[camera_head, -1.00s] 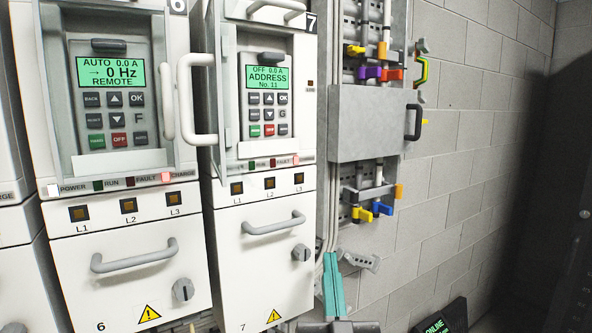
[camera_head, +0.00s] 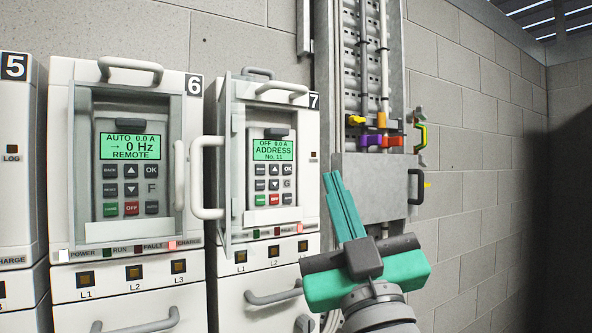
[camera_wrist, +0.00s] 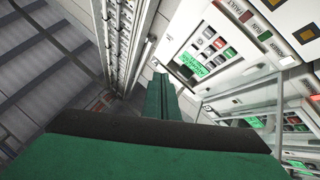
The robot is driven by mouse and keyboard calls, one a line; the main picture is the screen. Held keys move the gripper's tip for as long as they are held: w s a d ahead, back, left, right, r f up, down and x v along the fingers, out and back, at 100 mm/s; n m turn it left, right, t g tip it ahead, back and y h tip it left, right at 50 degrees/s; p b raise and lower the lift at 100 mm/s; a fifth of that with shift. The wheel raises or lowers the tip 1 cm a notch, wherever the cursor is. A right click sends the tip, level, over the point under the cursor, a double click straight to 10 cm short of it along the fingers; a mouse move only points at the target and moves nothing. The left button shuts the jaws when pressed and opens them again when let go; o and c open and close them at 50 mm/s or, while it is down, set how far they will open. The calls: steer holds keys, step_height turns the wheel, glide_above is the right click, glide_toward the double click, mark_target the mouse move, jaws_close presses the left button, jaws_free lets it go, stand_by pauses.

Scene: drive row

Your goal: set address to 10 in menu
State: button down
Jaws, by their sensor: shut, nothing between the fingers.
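Drive 7 (camera_head: 266,210) stands at the right end of the drive row. Its clear cover is swung open to the left, with its handle (camera_head: 207,178) sticking out. Its keypad (camera_head: 272,172) has a green screen (camera_head: 273,149) reading "OFF 0.0 A, ADDRESS, No. 11". The keypad also shows in the wrist view (camera_wrist: 208,45). My teal gripper (camera_head: 334,178) is shut and empty, pointing up, to the right of drive 7 and apart from the keypad. Its fingers show in the wrist view (camera_wrist: 160,95).
Drive 6 (camera_head: 131,180), left of drive 7, reads "AUTO 0.0 A, 0 Hz, REMOTE". A block wall (camera_head: 470,150) lies further right.

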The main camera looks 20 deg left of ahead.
mark_target(300, 177)
steer(key=shift+s+r+n, duration=0.3)
steer(key=shift+s+r, duration=0.25)
steer(key=shift+r, duration=0.3)
steer(key=shift+y, duration=0.4)
steer(key=shift+w+a, duration=0.9)
steer(key=shift+a, duration=0.25)
steer(key=shift+w+a, duration=0.95)
steer(key=shift+a, duration=0.2)
steer(key=shift+w+a, duration=0.9)
steer(key=shift+a, duration=0.25)
steer(key=shift+w+a, duration=0.25)
steer(key=shift+a, duration=0.1)
steer(key=shift+w+a, duration=0.25)
steer(key=shift+s+d, duration=0.5)
steer(key=shift+d, duration=0.1)
